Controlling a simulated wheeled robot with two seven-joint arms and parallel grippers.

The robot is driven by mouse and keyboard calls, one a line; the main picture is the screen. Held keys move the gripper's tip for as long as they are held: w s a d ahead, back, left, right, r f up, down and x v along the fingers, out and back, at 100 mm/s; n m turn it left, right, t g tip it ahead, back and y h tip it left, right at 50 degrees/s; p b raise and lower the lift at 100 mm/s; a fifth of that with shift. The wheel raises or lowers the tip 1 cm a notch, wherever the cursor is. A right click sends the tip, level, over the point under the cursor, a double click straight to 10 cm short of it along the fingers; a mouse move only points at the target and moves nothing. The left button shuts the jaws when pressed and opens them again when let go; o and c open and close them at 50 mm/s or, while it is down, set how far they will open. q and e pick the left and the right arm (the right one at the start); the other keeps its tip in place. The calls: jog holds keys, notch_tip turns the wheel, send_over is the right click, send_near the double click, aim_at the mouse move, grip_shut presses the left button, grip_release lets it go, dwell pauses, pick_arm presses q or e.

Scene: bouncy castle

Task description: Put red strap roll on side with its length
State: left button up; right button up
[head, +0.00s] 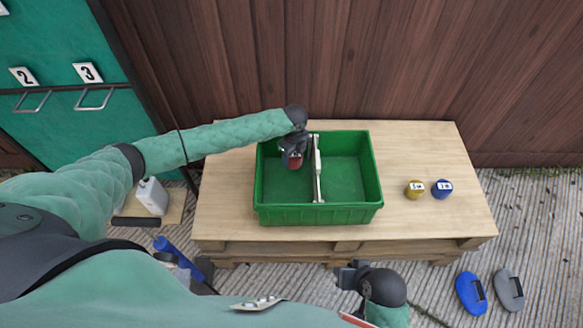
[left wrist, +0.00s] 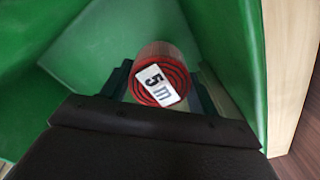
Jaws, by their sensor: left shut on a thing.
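The red strap roll (head: 295,163) is in my left gripper (head: 293,152), inside the left compartment of the green crate (head: 318,215). In the left wrist view the red strap roll (left wrist: 163,55) sits between the dark fingers, its coiled end with a white "5 m" label facing the camera. Green crate walls (left wrist: 235,50) stand around it. Whether the roll touches the crate floor is unclear. A pale divider (head: 317,170) splits the crate into left and right sides. My right gripper (head: 347,275) is in front of the table, low in the head view; its jaws are not clear.
A yellow roll (head: 414,190) and a blue roll (head: 441,190), both labelled, stand on the wooden table (head: 420,150) right of the crate. The right compartment (head: 345,180) looks empty. A wooden wall (head: 400,60) rises behind. Blue and grey pads (head: 471,293) lie on the ground.

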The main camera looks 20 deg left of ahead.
aim_at(293, 163)
pick_arm(q)
jog(key=shift+f, duration=2.7)
pick_arm(e)
jog(key=shift+s+d+r, duration=0.1)
jog(key=shift+d+r, duration=0.15)
jog(key=shift+d, duration=0.1)
pick_arm(q)
jog(key=shift+f, duration=0.15)
jog(key=o, duration=1.1)
pick_arm(e)
jog(key=shift+a, duration=0.1)
pick_arm(q)
notch_tip(293, 163, up, 11)
jog(key=shift+r+b, duration=0.1)
jog(key=shift+b, duration=0.25)
jog(key=shift+r, duration=0.55)
pick_arm(e)
jog(key=shift+x, duration=1.35)
jog(key=shift+s+a, duration=0.1)
jog(key=shift+s, duration=0.15)
